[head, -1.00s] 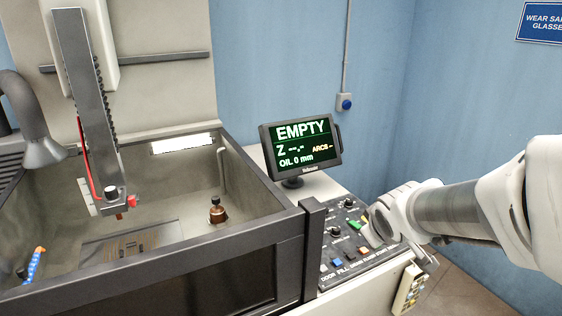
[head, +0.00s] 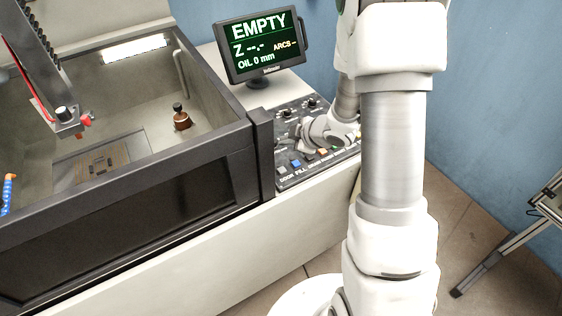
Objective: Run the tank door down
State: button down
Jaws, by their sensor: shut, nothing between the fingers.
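The tank door (head: 150,218) is the dark-framed front panel of the tank, with a dark window. It stands raised, its top edge level with the tank rim. The control panel (head: 287,135) is to its right, with knobs and a front row of coloured buttons. A pale button (head: 282,170) sits above the label DOOR at the row's left end, and a blue button (head: 296,163) is beside it near FILL. My gripper (head: 312,132) is shut and empty over the panel's middle, behind and right of the pale button. Its fingertips are small and hard to make out.
The screen (head: 262,45) reads EMPTY and OIL 0 mm. My arm fills the picture right of the panel. A metal frame (head: 510,235) stands at the far right.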

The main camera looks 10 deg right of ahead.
aim_at(285, 171)
jog(key=shift+a+f, duration=0.1)
jog(key=shift+a, duration=0.05)
jog(key=shift+f, duration=0.15)
notch_tip(285, 171, down, 9)
jog(key=b, duration=0.8)
jog(key=shift+r, duration=0.2)
dwell(1.7)
jog(key=shift+f+b, duration=0.3)
jog(key=shift+f, duration=0.1)
